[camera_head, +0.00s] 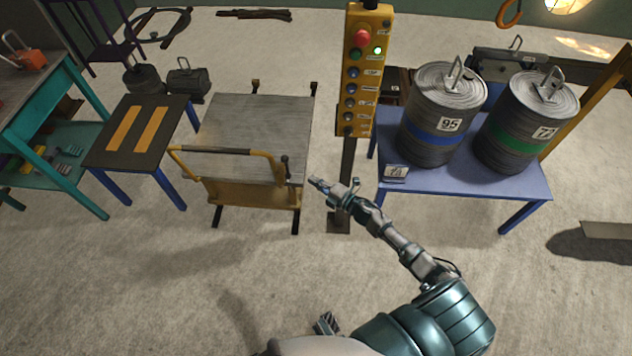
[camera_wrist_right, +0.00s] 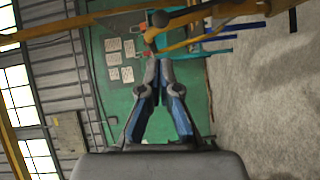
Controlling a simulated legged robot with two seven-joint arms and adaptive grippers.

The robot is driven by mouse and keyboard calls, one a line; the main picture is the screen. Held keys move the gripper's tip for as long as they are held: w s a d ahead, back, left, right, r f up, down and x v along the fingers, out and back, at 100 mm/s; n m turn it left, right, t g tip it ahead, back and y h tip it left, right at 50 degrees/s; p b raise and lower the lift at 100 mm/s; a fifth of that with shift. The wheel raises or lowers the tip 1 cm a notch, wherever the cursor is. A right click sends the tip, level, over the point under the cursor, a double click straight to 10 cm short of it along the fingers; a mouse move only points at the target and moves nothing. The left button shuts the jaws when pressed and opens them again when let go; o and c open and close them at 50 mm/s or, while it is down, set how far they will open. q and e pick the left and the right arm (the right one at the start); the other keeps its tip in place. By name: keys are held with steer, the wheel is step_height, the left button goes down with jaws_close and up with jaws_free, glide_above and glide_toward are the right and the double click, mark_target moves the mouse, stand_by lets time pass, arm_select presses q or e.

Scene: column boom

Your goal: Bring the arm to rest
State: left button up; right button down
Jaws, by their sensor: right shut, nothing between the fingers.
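My right arm (camera_head: 400,240) comes in from the bottom right and reaches out over the open floor. Its gripper (camera_head: 322,186) is shut and empty, in front of the control post and to the right of the yellow-framed cart (camera_head: 255,125). In the right wrist view the two fingers of this gripper (camera_wrist_right: 159,70) meet at their tips with nothing between them. Beyond the tips there is a dark round knob on a yellow bar (camera_wrist_right: 205,12); I cannot tell how far off it is.
A yellow button post (camera_head: 362,75) with a green lamp lit stands just beyond the gripper. Right of it, a blue table (camera_head: 460,185) bears two drums, marked blue (camera_head: 440,120) and green (camera_head: 525,120). A striped table (camera_head: 140,135) and teal bench (camera_head: 60,100) stand left. The front floor is clear.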

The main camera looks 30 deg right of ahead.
steer(key=shift+s, duration=0.25)
steer(key=shift+d, duration=0.1)
steer(key=s+a+f+m+g+h+p, duration=0.1)
steer(key=s+f+m+g+h, duration=0.25)
steer(key=s+f+m, duration=0.6)
steer(key=s+f+m+g+h+p, duration=0.1)
steer(key=s+f+m+g+h, duration=0.25)
steer(key=s+f, duration=0.6)
arm_select(q)
steer(key=s+f, duration=0.2)
steer(key=f, duration=0.1)
steer(key=s+f, duration=0.1)
steer(key=f, duration=0.1)
steer(key=shift+a, duration=0.25)
steer(key=shift+c, duration=0.5)
steer(key=shift+d, duration=0.1)
arm_select(e)
steer(key=s+a+f+m+g, duration=0.2)
steer(key=s+f, duration=0.1)
steer(key=s, duration=0.3)
steer(key=s+a+f+m+g, duration=0.2)
steer(key=s+a+f+g, duration=0.1)
steer(key=s, duration=0.4)
steer(key=s+a+f+m+g, duration=0.2)
steer(key=s+a+f, duration=0.1)
steer(key=s+f, duration=0.2)
steer(key=shift+s+a+f+y, duration=0.25)
steer(key=shift+s+y, duration=0.15)
steer(key=shift+s, duration=0.85)
